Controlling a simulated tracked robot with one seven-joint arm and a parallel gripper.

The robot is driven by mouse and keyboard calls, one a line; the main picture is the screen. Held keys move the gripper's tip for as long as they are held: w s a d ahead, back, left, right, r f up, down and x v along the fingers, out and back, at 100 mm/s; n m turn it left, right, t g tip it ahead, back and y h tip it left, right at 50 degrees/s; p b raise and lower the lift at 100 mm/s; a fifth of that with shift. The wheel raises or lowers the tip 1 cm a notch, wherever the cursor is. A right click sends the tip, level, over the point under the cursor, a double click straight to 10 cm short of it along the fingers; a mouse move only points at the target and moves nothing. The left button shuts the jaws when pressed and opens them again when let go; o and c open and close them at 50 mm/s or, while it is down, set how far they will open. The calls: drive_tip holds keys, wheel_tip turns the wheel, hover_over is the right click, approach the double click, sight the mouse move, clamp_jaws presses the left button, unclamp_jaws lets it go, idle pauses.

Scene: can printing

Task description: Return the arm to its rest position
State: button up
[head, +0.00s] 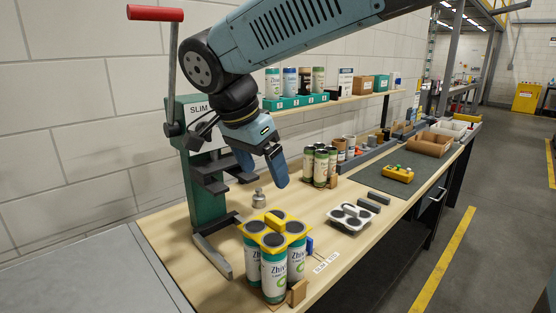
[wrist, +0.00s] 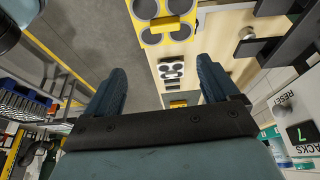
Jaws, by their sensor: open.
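My gripper (head: 262,168) hangs in front of the green press (head: 203,205) with the red-handled lever, above the wooden bench, in the head view. Its two blue fingers stand apart with nothing between them; the wrist view also shows the gripper (wrist: 160,85) open and empty. My arm reaches in from the top right and bends down at the press. A yellow carrier (head: 275,230) with several green and white cans stands on the bench at the front, below and apart from my gripper. The yellow carrier also shows at the top of the wrist view (wrist: 165,23).
A small metal weight (head: 259,198) stands near the press. A white tray with dark round wells (head: 349,218) lies to the right. Several cans (head: 320,166) stand farther back. A shelf (head: 330,104) with cans and boxes runs along the wall. The floor at the right is open.

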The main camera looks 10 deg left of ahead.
drive_tip(key=d+n+y, duration=0.2)
drive_tip(key=d+n, duration=0.2)
drive_tip(key=d, duration=1.6)
drive_tip(key=s+d+f+n+t, duration=0.1)
drive_tip(key=s+d+f, duration=0.1)
drive_tip(key=d, duration=0.4)
drive_tip(key=s+d+f+n+t, duration=0.1)
drive_tip(key=s+d+f+n, duration=0.1)
drive_tip(key=s+d, duration=0.2)
drive_tip(key=shift+s+d+f+n+y, duration=0.15)
drive_tip(key=shift+s+d+n+y, duration=0.2)
drive_tip(key=shift+d, duration=0.8)
